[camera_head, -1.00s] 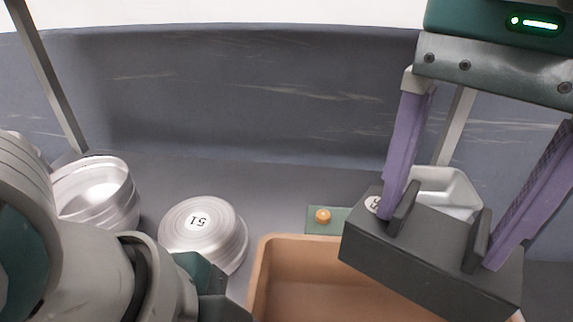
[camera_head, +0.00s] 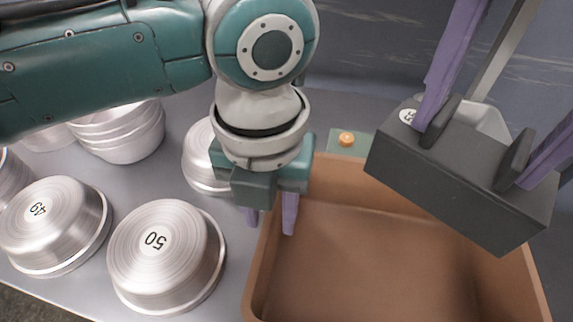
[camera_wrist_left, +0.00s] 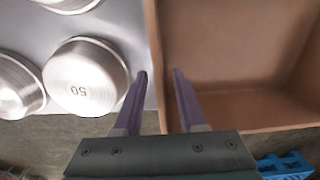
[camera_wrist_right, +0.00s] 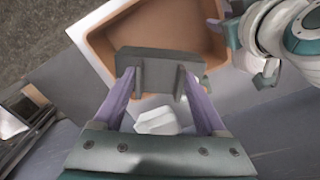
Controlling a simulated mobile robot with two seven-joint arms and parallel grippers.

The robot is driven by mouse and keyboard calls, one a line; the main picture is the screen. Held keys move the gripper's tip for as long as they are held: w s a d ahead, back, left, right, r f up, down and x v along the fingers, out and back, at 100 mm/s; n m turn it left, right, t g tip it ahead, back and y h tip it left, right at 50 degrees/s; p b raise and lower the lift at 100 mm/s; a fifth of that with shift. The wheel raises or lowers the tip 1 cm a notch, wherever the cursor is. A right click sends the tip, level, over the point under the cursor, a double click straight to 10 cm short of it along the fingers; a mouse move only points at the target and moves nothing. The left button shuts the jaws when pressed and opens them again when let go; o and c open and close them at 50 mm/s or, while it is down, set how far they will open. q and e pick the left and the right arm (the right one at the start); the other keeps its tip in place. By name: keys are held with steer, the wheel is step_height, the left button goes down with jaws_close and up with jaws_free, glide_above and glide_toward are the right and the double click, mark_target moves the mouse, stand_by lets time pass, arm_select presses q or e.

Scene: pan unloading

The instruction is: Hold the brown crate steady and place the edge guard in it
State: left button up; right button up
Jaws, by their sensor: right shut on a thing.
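The brown crate (camera_head: 390,222) is open and empty in the part I see, at the lower right of the head view; it also shows in the left wrist view (camera_wrist_left: 235,60). My left gripper (camera_head: 270,215) points down at the crate's left wall, open, one finger on each side of the wall. Its fingertips show a gap in the left wrist view (camera_wrist_left: 160,76). The edge guard (camera_head: 450,178) is a dark grey block with two upright tabs. My right gripper (camera_head: 478,158) is shut on these tabs and holds the guard, tilted, above the crate's far right part.
Upturned metal pans marked 49 (camera_head: 50,225) and 50 (camera_head: 165,255) stand left of the crate. Stacked pans (camera_head: 120,135) and another pan (camera_head: 200,160) are behind. A green plate with an orange button (camera_head: 346,138) and a pale metal tin (camera_head: 485,120) lie beyond the crate.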

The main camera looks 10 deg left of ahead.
mark_target(273, 241)
arm_select(q)
step_height(273, 241, down, 7)
steer(key=shift+f, duration=0.1)
stand_by(0.4)
jaws_close()
stand_by(1.3)
